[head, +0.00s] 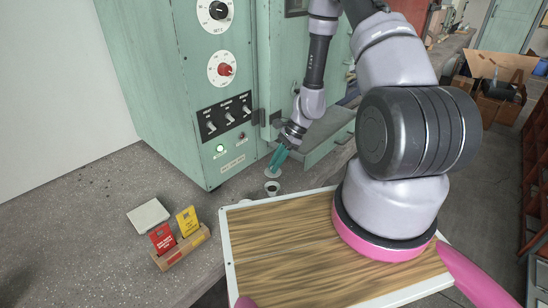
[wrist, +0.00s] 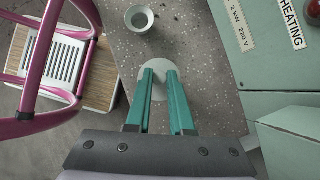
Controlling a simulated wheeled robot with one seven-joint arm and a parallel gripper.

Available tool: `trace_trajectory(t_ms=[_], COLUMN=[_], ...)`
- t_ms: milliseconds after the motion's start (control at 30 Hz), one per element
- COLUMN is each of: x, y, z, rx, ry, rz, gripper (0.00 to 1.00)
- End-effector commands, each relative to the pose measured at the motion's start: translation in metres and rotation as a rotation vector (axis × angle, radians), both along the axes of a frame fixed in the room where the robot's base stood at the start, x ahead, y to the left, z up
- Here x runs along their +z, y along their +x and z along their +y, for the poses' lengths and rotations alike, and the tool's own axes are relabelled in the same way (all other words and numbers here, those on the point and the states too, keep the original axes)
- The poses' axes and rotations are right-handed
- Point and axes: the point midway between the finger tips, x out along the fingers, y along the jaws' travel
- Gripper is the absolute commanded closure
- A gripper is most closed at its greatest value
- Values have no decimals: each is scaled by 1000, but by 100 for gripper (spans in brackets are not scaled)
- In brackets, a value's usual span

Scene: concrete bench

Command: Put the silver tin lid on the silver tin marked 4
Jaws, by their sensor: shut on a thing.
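My gripper (head: 279,157), with teal fingers, is shut on the silver tin lid (head: 272,172), a flat pale grey disc. In the wrist view the lid (wrist: 157,64) shows at and between the fingertips (wrist: 159,76), which hide part of it. An open silver tin (head: 272,188) stands upright on the concrete bench, just in front of the lid in the head view. In the wrist view the tin (wrist: 139,18) is beyond the lid, up and slightly left, apart from it. I cannot read a 4 on it.
A green cabinet (head: 180,90) with dials and switches stands close behind the tin. A wooden-topped tray (head: 290,250) is in front. A holder with red and yellow cards (head: 181,247) and a pale square tile (head: 149,216) lie left. A small pale round thing (head: 245,201) is partly hidden by the tray.

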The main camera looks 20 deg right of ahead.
Motion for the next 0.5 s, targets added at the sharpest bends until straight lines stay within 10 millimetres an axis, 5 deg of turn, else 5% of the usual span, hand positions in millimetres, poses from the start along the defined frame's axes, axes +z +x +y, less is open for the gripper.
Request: trace_trajectory(t_ms=[500], x=[-39], y=[-1], z=[0], rx=[3], ry=[2], rz=[2], gripper=[100])
